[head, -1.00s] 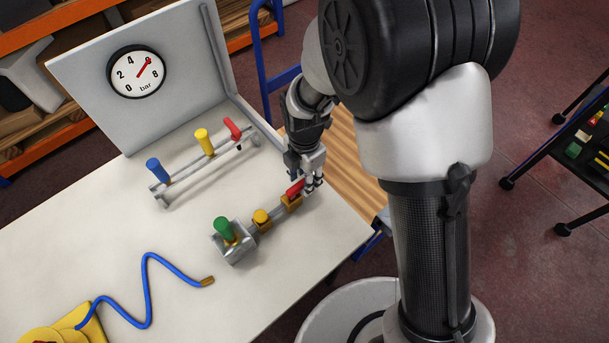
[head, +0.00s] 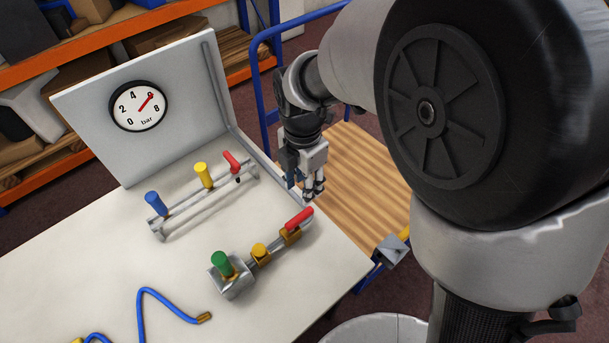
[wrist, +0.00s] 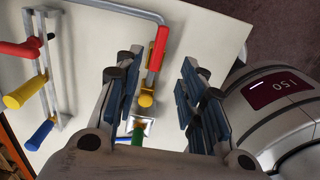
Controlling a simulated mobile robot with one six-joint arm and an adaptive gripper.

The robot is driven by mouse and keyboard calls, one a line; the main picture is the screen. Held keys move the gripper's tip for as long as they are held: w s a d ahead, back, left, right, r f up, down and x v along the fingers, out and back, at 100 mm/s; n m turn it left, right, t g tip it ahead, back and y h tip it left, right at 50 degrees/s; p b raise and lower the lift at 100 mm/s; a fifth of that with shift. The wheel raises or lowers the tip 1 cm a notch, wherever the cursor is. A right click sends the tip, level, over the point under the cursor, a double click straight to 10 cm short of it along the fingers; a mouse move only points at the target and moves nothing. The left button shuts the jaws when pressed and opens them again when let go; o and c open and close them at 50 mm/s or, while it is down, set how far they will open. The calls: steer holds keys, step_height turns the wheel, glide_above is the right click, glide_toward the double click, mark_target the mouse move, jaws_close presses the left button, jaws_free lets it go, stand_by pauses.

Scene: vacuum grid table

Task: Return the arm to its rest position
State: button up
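My gripper (head: 309,190) hangs above the table's right edge in the head view, apart from the valve handles. In the wrist view its two blue-padded fingers (wrist: 158,90) stand apart with nothing held between them. A pipe with a red lever (head: 299,218), a yellow fitting (head: 260,250) and a green handle (head: 222,263) lies on the table below and in front of the gripper. The red lever also shows between and beyond the fingers in the wrist view (wrist: 158,48).
The white table (head: 90,262) carries a rack with blue (head: 154,204), yellow (head: 204,175) and red (head: 232,161) handles, plus a blue hose (head: 165,300). A panel with a pressure gauge (head: 139,105) stands behind. A wooden-topped cart (head: 360,180) is beside the table.

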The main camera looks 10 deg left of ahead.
stand_by(0.3)
steer(key=s+d+r+m+t, duration=0.2)
steer(key=s+d+r+m, duration=0.2)
steer(key=d+r+m, duration=0.4)
steer(key=s+d+r+m+t, duration=0.1)
steer(key=s+d+r+m, duration=0.35)
steer(key=d+m, duration=0.45)
steer(key=s+d+r+m+t, duration=0.1)
steer(key=s+d+m, duration=0.3)
steer(key=m, duration=0.7)
steer(key=s, duration=0.2)
steer(key=shift+s+r+t, duration=0.25)
steer(key=shift+s+t, duration=0.05)
steer(key=shift+s, duration=0.1)
